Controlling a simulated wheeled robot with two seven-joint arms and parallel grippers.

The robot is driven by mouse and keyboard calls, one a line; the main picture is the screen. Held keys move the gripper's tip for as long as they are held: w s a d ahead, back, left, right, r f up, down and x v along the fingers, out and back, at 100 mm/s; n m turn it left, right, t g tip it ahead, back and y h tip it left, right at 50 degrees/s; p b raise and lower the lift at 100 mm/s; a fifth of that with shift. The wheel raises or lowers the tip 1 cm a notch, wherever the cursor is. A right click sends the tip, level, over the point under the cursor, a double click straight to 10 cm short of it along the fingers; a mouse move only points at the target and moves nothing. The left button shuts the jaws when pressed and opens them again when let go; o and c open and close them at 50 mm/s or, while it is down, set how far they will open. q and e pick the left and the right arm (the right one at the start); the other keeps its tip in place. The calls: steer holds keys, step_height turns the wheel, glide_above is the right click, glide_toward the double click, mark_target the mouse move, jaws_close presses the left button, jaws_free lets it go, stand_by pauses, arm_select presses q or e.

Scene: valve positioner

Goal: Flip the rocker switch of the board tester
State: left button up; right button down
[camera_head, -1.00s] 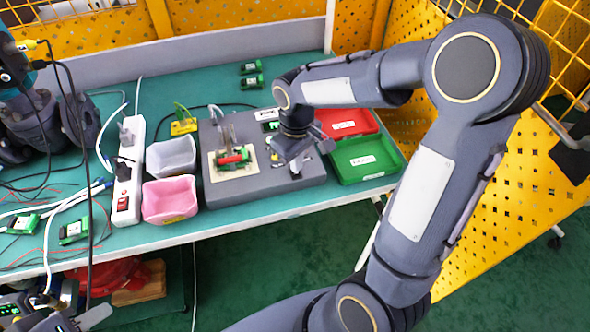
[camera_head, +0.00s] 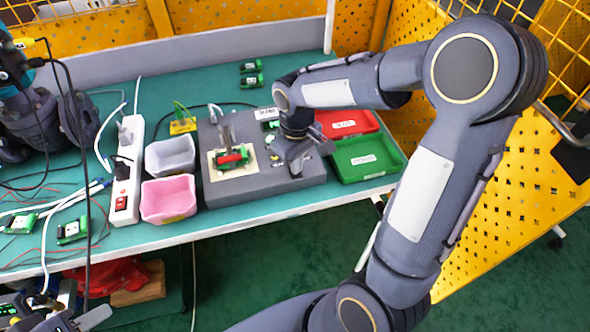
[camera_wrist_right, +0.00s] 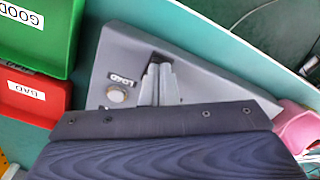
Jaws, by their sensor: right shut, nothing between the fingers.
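The board tester (camera_head: 240,181) is a grey box on the green bench, with a red-and-green board (camera_head: 233,158) in its pale nest. My right gripper (camera_head: 297,168) is over its right part, shut and empty. In the right wrist view the shut fingers (camera_wrist_right: 160,92) reach down to the tester's top (camera_wrist_right: 200,75), beside a round button (camera_wrist_right: 117,95) and a small printed label. The rocker switch cannot be made out; the fingers cover part of the panel. My left gripper (camera_head: 80,318) is at the bottom left corner, low and partly cut off, away from the tester.
A red tray (camera_head: 346,124) and a green tray (camera_head: 365,160) stand right of the tester. A grey bin (camera_head: 171,156), a pink bin (camera_head: 168,200) and a white power strip (camera_head: 128,170) stand left. Cables and small green boards lie further left.

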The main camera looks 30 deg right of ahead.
steer(key=shift+f, duration=0.35)
step_height(320, 180, up, 7)
steer(key=p, duration=0.5)
steer(key=shift+p, duration=0.3)
stand_by(0.6)
steer(key=s+a+r+m+t+y, duration=0.2)
steer(key=s+r, duration=0.1)
steer(key=s, duration=0.5)
steer(key=s+a+r+m+t+y, duration=0.1)
steer(key=s+a+r+m+t, duration=0.1)
steer(key=s, duration=0.7)
step_height(320, 180, up, 2)
steer(key=shift+m+t+y, duration=0.4)
steer(key=shift+m+t, duration=0.1)
steer(key=shift+t, duration=0.3)
